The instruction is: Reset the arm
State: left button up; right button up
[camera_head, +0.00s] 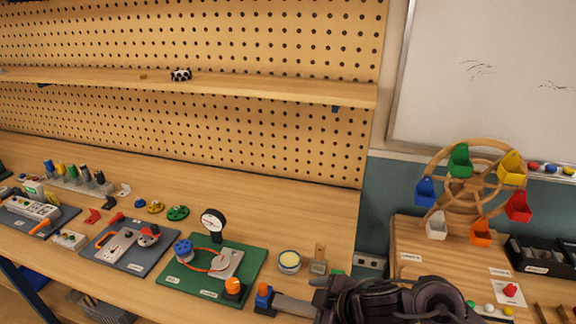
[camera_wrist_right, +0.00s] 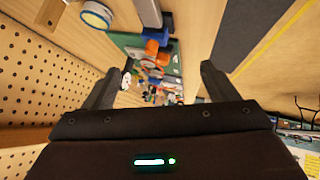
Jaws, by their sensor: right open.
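My right arm (camera_head: 400,303) comes in at the bottom of the head view, dark and bulky, over the right end of the bench. My right gripper shows in the right wrist view (camera_wrist_right: 157,86), its two dark fingers wide apart with nothing held between them. Beyond the fingers lie an orange-and-blue piece with a grey bar and the green board. In the head view the piece's blue end (camera_head: 264,309) is just left of my arm, which partly hides its surroundings. My left gripper is not in view.
The green board (camera_head: 255,258) carries a gauge (camera_head: 214,221), a blue knob (camera_head: 183,249) and an orange knob (camera_head: 233,287). A round tin (camera_head: 289,261) and wooden block (camera_head: 319,260) stand nearby. A wooden wheel with coloured buckets (camera_head: 460,205) stands right. The bench's back strip is clear.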

jog(key=s+d+f+m+g+h, duration=0.35)
jog(key=s+d+m+h, duration=0.35)
jog(key=s+d+m, duration=0.7)
notch_tip(320, 180, down, 32)
jog(key=s+n+b, duration=0.1)
jog(key=s, duration=0.1)
jog(key=s+d+f+g, duration=0.1)
jog(key=s+d+f, duration=0.1)
jog(key=s+f, duration=0.7)
jog(key=s+d+f+b, duration=0.1)
jog(key=s+d+f, duration=0.1)
jog(key=s+f, duration=0.8)
jog(key=shift+s+d+f+n+g, duration=0.15)
jog(key=shift+s+f+n+g, duration=0.1)
jog(key=shift+s+n+g, duration=0.1)
